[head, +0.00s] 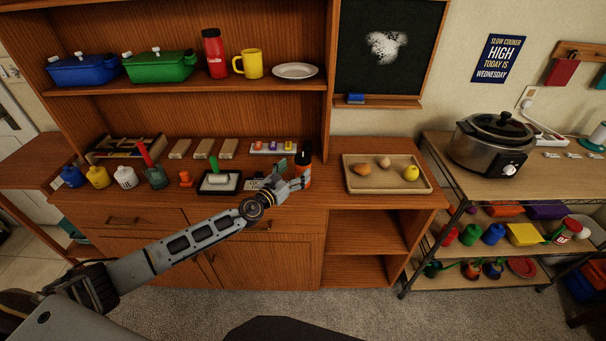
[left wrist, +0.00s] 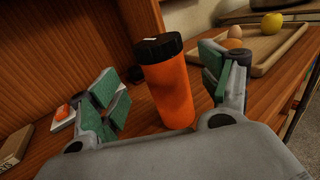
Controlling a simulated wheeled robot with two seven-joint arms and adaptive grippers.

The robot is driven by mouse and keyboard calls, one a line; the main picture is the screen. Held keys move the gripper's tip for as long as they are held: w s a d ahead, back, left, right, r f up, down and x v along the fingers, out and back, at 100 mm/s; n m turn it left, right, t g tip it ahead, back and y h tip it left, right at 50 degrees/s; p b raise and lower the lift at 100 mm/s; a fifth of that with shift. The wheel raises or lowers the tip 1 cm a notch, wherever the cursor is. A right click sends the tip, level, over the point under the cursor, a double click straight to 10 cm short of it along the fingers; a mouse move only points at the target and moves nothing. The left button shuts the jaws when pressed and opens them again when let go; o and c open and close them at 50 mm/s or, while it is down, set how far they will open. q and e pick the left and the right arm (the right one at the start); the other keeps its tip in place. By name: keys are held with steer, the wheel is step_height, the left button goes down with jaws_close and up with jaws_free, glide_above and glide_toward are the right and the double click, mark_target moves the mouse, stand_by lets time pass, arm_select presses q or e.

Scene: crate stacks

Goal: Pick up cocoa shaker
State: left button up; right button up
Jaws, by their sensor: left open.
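An orange shaker with a black lid (head: 305,158), which I take as the cocoa shaker, stands upright on the wooden counter. In the left wrist view the orange shaker (left wrist: 168,92) stands between the green-padded fingers, with a visible gap at the left finger. The gap at the right finger is narrower. My left gripper (head: 290,182) is open at the shaker and hides part of it in the head view; it also shows in the left wrist view (left wrist: 165,90). My right gripper is not in view.
A wooden tray (head: 350,185) with eggs and a yellow fruit stands to the right. A white tray with small coloured items (head: 258,150) and a black-framed tray (head: 205,188) stand to the left. A red bottle (head: 213,60) stands on the shelf above.

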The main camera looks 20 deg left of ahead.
mark_target(299, 168)
arm_select(q)
steer(key=shift+x, duration=0.8)
steer(key=shift+w+d, duration=0.4)
steer(key=shift+w, duration=0.25)
steer(key=shift+w+d+f, duration=0.1)
steer(key=shift+w+d, duration=0.05)
steer(key=shift+w, duration=0.55)
steer(key=shift+w+d, duration=0.1)
steer(key=shift+w, duration=0.2)
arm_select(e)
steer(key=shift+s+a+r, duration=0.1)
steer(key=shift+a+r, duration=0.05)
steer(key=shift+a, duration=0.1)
arm_select(q)
steer(key=shift+c, duration=0.2)
